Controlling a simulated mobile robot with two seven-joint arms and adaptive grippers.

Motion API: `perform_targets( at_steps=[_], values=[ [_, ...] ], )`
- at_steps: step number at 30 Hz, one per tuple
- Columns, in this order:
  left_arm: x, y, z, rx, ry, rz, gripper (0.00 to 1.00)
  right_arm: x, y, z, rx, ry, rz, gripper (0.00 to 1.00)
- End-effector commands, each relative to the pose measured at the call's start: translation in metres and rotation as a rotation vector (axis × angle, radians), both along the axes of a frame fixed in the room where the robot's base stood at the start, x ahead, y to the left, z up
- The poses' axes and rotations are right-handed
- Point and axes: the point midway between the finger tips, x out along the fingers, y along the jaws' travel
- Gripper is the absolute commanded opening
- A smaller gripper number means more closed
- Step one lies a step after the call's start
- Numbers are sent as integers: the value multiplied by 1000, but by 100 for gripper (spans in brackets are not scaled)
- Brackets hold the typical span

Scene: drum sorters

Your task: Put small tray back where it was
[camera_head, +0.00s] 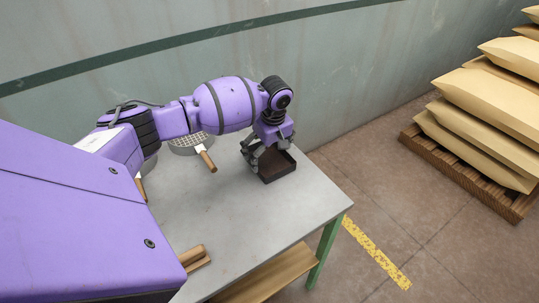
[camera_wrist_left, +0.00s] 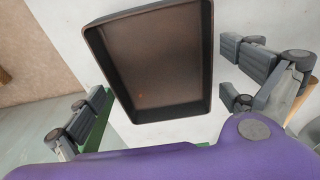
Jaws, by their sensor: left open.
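The small tray (camera_head: 277,167) is a dark brown, open rectangular tray near the far right corner of the grey table. It also shows large in the left wrist view (camera_wrist_left: 155,62), empty, with its inside facing the camera. My left gripper (camera_head: 258,155) is at the tray's left side in the head view. In the left wrist view its fingers (camera_wrist_left: 165,100) are spread wide, one on each side of the tray, and I see no finger closed on it. The gripper hides part of the tray's near left edge in the head view. My right gripper is not in view.
The grey table (camera_head: 225,220) has clear room in front of the tray. A round sieve (camera_head: 190,145) with a wooden handle (camera_head: 207,160) lies left of it. A wall stands close behind. A pallet (camera_head: 470,175) with stacked sacks (camera_head: 490,110) is at the right.

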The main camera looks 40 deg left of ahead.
Motion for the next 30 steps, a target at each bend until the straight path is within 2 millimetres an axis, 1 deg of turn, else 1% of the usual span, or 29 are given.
perform_targets(
  at_steps=[1,9,12,15,18,21,30],
  values=[
    [1,-1,12,0,-6,-1,100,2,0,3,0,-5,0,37],
    [-2,-7,70,-1,-7,0,100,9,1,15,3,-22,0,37],
    [-3,-10,89,0,-6,-1,100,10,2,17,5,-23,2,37],
    [-4,-11,102,0,-5,0,100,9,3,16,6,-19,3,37],
    [-5,-12,110,0,-3,0,100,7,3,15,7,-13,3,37],
    [-6,-12,114,1,-1,0,100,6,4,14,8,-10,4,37],
    [-6,-13,114,0,-1,0,100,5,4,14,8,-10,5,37]
  ],
)
